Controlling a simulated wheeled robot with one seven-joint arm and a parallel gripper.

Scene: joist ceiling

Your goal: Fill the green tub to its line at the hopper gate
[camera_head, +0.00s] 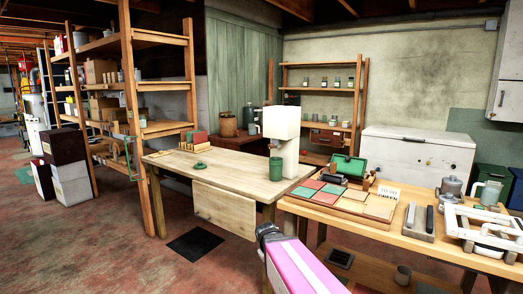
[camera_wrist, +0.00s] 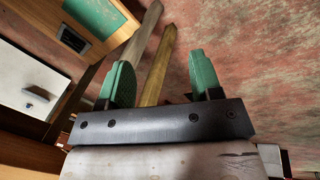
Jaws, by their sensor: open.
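The green tub (camera_head: 276,168) stands upright on the wooden table, just left of the foot of the white hopper (camera_head: 281,124). The hopper's small outlet on its left side sits above the tub. The tub's fill line and contents are too small to tell. In the wrist view my gripper (camera_wrist: 161,62) has its two green fingers spread apart, with nothing between them. It is away from the tub, which I cannot make out in that view. In the head view my pink arm link shows at the bottom, in front of the tables.
The wooden table (camera_head: 228,172) has free room left of the tub, apart from a small green disc (camera_head: 200,165) and upright coloured blocks (camera_head: 193,141). Shelving (camera_head: 130,90) stands left.

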